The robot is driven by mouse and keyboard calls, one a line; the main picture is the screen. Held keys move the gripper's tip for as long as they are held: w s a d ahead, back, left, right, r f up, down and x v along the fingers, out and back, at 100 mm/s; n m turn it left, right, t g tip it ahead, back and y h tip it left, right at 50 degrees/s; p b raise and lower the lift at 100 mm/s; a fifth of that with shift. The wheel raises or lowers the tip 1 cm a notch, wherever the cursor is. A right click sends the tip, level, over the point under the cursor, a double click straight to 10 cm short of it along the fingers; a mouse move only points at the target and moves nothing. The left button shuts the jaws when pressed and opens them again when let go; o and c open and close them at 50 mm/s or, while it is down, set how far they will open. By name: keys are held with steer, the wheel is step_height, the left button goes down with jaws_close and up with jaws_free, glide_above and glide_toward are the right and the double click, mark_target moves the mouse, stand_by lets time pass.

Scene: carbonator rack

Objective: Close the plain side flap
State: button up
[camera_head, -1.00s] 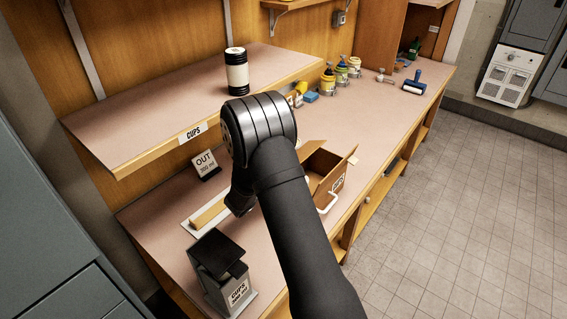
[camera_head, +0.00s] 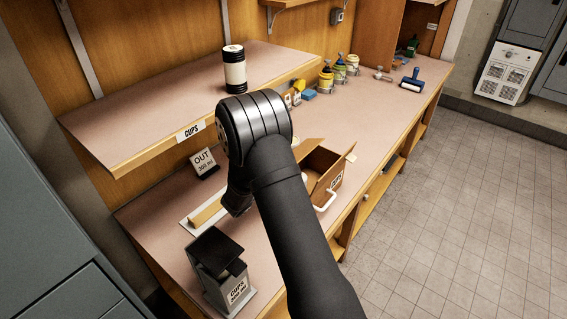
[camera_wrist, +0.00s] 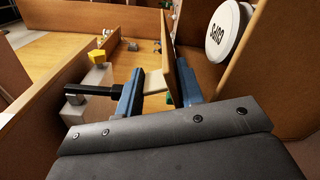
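An open cardboard box (camera_head: 327,187) with a printed label stands on the bench, beside my arm in the head view. One flap (camera_head: 309,145) stands up at its back and a small flap (camera_head: 350,158) sticks out at its right corner. My forearm hides the box's left part, and my fingers are hidden in that view. In the wrist view my gripper (camera_wrist: 158,88) has two blue fingers apart. A thin upright brown panel (camera_wrist: 168,45) reaches down between them, closer to the right finger. I cannot tell whether it touches, or which flap it is.
A white round lettered object (camera_wrist: 229,31) shows at the wrist view's right. A shelf (camera_head: 190,98) with a black-and-white canister (camera_head: 234,70) overhangs the left side.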

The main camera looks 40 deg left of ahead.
steer(key=s, duration=0.6)
steer(key=shift+s, duration=0.35)
steer(key=shift+c, duration=0.2)
